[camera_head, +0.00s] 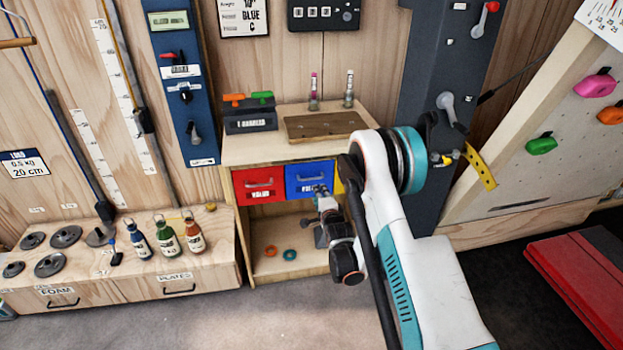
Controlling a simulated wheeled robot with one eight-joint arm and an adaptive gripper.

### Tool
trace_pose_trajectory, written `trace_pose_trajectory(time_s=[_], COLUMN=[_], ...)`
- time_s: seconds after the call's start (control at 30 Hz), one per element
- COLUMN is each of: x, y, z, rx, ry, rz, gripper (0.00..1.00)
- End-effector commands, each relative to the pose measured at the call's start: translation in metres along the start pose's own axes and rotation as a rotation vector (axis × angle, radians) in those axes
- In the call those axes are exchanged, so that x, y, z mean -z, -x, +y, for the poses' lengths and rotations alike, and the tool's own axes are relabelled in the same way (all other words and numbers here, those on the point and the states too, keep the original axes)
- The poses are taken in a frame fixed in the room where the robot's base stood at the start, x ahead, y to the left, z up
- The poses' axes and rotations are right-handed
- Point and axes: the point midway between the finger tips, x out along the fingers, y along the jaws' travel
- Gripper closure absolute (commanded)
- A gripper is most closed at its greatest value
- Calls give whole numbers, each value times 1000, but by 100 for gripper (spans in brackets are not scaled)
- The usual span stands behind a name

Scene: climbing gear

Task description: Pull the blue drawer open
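The blue drawer (303,171) sits in the wooden cabinet between a red drawer (260,183) and a yellow drawer (339,180) that is mostly hidden by my arm. Its front looks flush with the red one. My gripper (320,191) is at the lower right of the blue drawer's front, by its handle and label. The fingers are small and partly merge with the handle. I cannot tell whether they are open or shut, or whether they touch the handle.
Below the drawers is an open shelf with an orange ring (270,251) and a teal ring (290,254). A wooden tray (290,129) lies on the cabinet top. Bottles (167,236) and weight plates (50,264) stand on a low bench at left. A red mat (580,290) lies at right.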

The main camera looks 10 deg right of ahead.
Motion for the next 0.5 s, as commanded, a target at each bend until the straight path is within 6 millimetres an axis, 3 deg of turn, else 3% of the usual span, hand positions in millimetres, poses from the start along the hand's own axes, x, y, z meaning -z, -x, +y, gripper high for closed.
trace_pose_trajectory(time_s=[0.17,0.5], x=[0,0], y=[-15,-84], z=[-5,3], rx=[0,0], ry=[1,1], rz=[0,0], gripper=[70,70])
